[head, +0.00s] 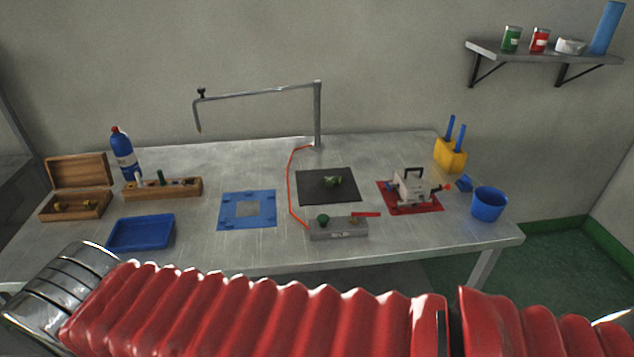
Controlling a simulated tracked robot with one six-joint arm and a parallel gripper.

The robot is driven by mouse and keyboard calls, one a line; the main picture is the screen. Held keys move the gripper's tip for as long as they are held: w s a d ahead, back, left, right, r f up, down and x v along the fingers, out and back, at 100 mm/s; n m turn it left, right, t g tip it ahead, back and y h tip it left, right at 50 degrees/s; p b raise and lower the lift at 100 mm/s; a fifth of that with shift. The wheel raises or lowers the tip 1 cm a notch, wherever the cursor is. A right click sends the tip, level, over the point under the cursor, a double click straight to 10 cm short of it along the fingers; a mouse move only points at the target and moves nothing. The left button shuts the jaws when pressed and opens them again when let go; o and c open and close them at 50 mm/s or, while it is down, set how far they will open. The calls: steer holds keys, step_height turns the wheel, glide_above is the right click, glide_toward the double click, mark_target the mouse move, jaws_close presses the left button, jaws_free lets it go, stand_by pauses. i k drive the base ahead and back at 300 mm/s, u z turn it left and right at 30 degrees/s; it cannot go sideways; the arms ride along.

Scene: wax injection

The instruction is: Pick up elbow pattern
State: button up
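A small dark green piece (333,181) lies on the black mat (312,195) near the middle of the table. It could be the elbow pattern, but it is too small to tell its shape surely. Nothing is touching it from above. My arm, in a red ribbed sleeve, crosses the bottom of the head view in front of the table. My gripper is not in view.
A grey block with a green knob (340,230) stands in front of the mat. A red hose (290,190) runs on its left. A clamped mould on a red mat (411,187) stands right. A metal arm (318,115) rises behind. A blue tray (140,234) sits left.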

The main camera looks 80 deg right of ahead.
mark_target(330, 182)
steer(key=u, duration=0.1)
steer(key=k, duration=2.25)
steer(key=z, duration=0.65)
steer(key=i, duration=1)
